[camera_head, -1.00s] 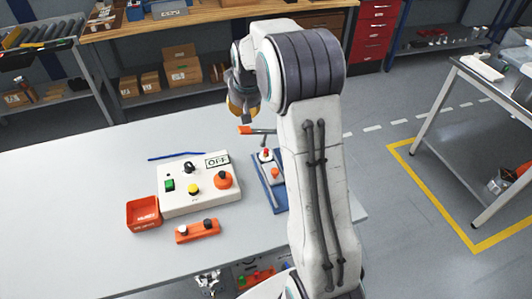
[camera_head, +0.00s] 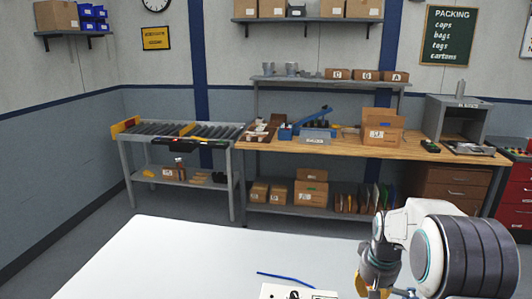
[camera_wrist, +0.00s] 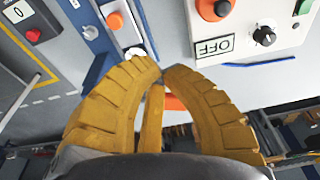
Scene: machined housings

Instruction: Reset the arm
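My arm (camera_head: 440,250) is folded at the lower right of the head view. My gripper (camera_wrist: 162,72) has ribbed yellow fingers with tips that meet or nearly meet in the wrist view. I see nothing clearly held between them. An orange piece (camera_wrist: 173,102) shows through the gap behind the fingers; I cannot tell its distance. In the head view the gripper (camera_head: 372,290) hangs pointing down at the bottom edge, its tips cut off. A white control box (camera_wrist: 250,32) with an OFF plate, orange button and black knob lies beyond the fingers in the wrist view.
The pale table (camera_head: 180,260) fills the bottom of the head view, with a blue strip (camera_head: 285,279) on it. A blue fixture (camera_wrist: 95,35) shows in the wrist view. Behind stand a roller rack (camera_head: 185,140) and a wooden workbench (camera_head: 345,148). Open floor lies between.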

